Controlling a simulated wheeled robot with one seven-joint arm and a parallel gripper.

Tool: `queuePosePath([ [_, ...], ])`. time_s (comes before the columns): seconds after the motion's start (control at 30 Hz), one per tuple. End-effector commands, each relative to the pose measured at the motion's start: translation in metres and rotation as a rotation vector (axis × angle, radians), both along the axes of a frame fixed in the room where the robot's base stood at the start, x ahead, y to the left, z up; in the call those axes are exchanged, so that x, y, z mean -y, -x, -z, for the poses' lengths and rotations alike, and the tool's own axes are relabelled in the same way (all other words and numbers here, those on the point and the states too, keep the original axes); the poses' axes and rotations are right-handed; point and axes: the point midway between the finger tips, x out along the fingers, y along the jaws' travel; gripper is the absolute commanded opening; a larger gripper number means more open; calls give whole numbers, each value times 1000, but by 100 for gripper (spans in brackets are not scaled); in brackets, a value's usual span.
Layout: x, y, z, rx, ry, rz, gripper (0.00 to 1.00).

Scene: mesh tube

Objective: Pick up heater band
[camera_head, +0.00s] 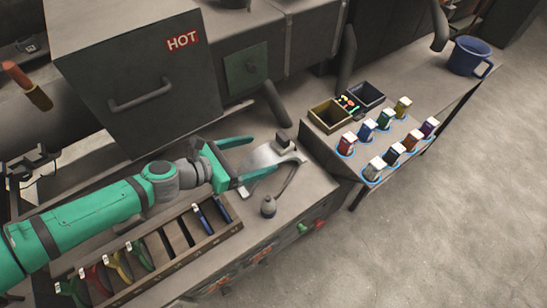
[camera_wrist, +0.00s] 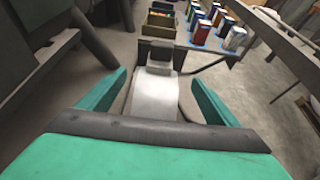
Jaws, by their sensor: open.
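The heater band appears to be the silver metal piece (camera_head: 262,157) on the bench top, with a dark block at its far end. A dark cable curves from it to a small grey plug-like piece (camera_head: 268,206). My gripper (camera_head: 246,158) is open, its two green fingers spread on either side of the band in the picture. In the wrist view, the silver band (camera_wrist: 155,98) lies between the open fingers of my gripper (camera_wrist: 158,80), with its dark block beyond. I see no grip on it. Its near end is hidden behind the gripper body.
A wooden tray (camera_head: 190,255) with colored-handled tools lies below my arm. A dark box marked HOT (camera_head: 135,75) stands behind. On the right bench are open bins (camera_head: 329,116), several colored containers (camera_head: 367,131) and a blue mug (camera_head: 468,56). Floor on the right is clear.

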Motion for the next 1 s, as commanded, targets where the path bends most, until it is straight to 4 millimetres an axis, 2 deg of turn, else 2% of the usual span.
queuePosePath([
  [0.1,14,-10,7,0,2,3,84],
  [0.37,27,-19,14,0,1,2,84],
  [0.67,55,-42,30,0,2,3,84],
  [1.0,60,-46,33,1,0,1,84],
])
